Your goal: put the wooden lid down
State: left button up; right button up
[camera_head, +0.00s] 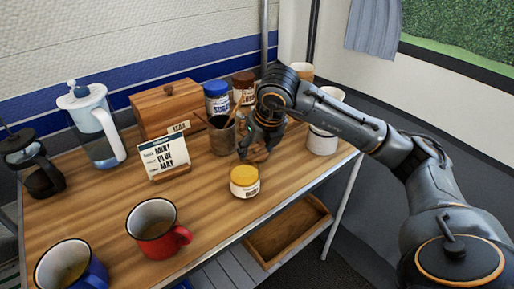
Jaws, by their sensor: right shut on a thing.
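My right gripper (257,143) reaches in from the right, pointing down over the table. It is shut on a small brown thing, which looks like the wooden lid (259,154). The lid is partly hidden by the fingers, and I cannot tell whether it touches the tabletop. It is just behind the yellow-capped jar (245,182). A white canister (322,141) stands to the right, partly behind my arm. My left gripper is out of view.
The wooden table (210,195) holds a red mug (155,240), a blue mug (92,277), a sign card (165,155), a utensil pot (222,138), a wooden box (167,107), a water jug (100,130) and a French press (38,165). Bare wood lies front of centre.

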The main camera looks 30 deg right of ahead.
jog(key=o, duration=0.7)
jog(key=shift+c, duration=0.2)
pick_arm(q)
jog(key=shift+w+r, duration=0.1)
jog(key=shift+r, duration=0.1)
pick_arm(e)
jog(key=shift+o, duration=1.4)
jog(key=shift+r, duration=0.1)
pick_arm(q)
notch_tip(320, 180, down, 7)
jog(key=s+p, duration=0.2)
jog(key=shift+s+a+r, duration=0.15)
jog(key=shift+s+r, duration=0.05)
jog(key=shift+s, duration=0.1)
pick_arm(e)
jog(key=v, duration=1.2)
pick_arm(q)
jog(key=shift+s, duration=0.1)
